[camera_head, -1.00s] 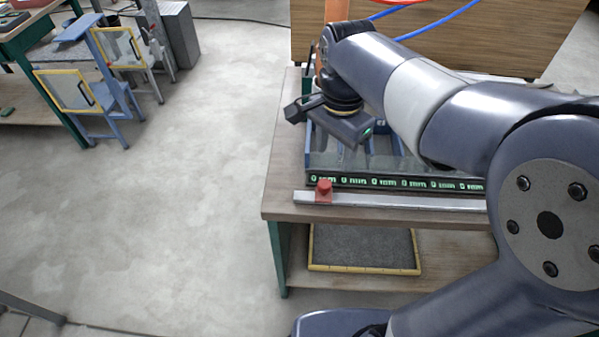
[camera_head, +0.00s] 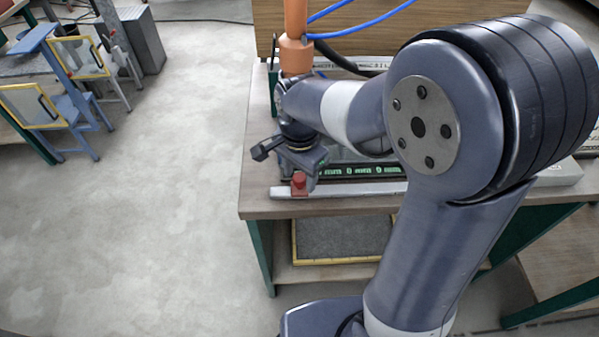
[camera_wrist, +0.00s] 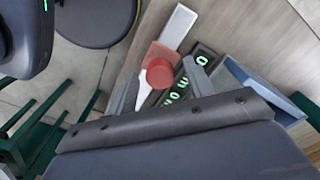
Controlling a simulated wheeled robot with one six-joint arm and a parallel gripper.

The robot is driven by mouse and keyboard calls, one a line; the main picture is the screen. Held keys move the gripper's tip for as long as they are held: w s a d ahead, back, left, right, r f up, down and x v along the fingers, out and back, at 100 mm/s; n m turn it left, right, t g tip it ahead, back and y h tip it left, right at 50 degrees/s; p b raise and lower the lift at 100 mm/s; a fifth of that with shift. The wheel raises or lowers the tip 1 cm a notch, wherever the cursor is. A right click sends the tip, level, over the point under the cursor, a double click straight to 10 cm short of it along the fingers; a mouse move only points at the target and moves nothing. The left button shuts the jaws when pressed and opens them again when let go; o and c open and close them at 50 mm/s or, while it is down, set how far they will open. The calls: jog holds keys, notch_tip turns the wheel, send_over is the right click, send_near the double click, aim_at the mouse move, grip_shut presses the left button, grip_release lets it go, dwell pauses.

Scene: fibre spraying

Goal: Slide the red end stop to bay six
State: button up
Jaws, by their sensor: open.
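The red end stop (camera_head: 299,184) sits on a pale metal rail (camera_head: 370,188) along the front edge of the bench, near the rail's left end. My gripper (camera_head: 301,172) is just above and behind it. In the wrist view the red stop (camera_wrist: 160,72) shows its round knob between my two open fingers (camera_wrist: 160,86), one on each side. I cannot tell whether either finger touches it. Behind the rail is a row of green-lit displays (camera_head: 358,170), also in the wrist view (camera_wrist: 176,98). My arm hides the rail's right part and most displays.
The wooden bench (camera_head: 258,206) has a bare strip in front of the rail. A blue bay divider (camera_wrist: 262,88) stands beside the displays. An orange post (camera_head: 296,50) with blue hoses rises behind my gripper. A yellow-edged grey mat (camera_head: 340,240) lies on the lower shelf.

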grip_shut()
dwell(0.5)
